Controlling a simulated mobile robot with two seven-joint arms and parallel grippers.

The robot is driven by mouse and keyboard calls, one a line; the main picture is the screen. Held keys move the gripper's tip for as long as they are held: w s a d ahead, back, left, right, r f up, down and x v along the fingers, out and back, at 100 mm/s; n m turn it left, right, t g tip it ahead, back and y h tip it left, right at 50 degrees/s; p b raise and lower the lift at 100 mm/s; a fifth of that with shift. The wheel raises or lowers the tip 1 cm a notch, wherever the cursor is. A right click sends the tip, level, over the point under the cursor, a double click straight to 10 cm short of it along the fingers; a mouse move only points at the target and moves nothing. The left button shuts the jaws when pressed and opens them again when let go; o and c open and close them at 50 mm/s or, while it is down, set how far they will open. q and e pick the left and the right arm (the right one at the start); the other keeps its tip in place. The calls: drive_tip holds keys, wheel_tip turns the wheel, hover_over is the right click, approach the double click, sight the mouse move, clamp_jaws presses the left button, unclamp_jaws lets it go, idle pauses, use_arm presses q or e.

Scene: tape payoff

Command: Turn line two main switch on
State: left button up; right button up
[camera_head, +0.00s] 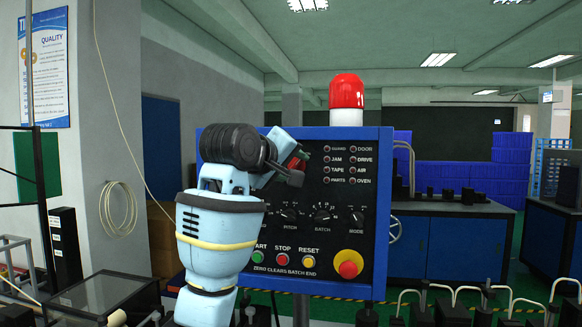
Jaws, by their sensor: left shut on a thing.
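The blue-framed control panel (345,232) stands in front of me with a black face. My left gripper (296,168) is at the panel's upper left part, shut on a small red handle (292,160), apparently the main switch. My left wrist and forearm cover most of the panel's left side, so the switch's label and position cannot be read. My right gripper is not in view.
The panel carries several indicator lamps (327,160), knobs (322,216), green, red and yellow buttons (283,259), and a red emergency stop (348,266). A red beacon (346,91) stands on top. A blue bench (455,245) is at right.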

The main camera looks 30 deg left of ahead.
use_arm(q)
drive_tip(key=shift+m+y, duration=0.3)
drive_tip(key=shift+m, duration=0.2)
drive_tip(key=o, duration=1)
drive_tip(key=shift+v, duration=3.9)
